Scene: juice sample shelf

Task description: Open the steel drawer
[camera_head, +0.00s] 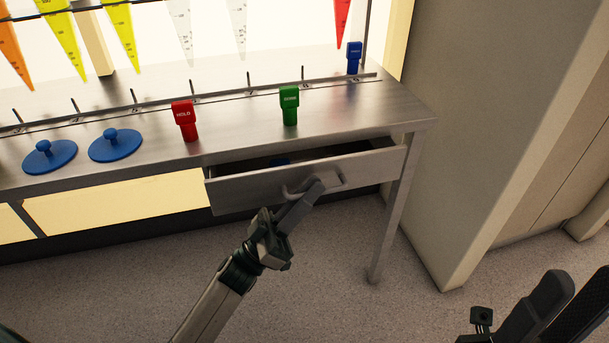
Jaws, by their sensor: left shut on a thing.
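The steel drawer (375,167) sits under the right end of the steel bench. It stands partly out, with a dark gap showing above its front panel. A small blue thing (279,162) shows inside it, mostly hidden. The drawer's bar handle (336,174) is on its front.
The steel bench (385,103) holds a red HOLD marker (184,120), a green marker (289,105), a blue marker (353,57) and two blue lids (115,145). Coloured cones hang above. A bench leg (388,222) and a beige wall (470,130) stand right of the drawer. Floor in front is clear.

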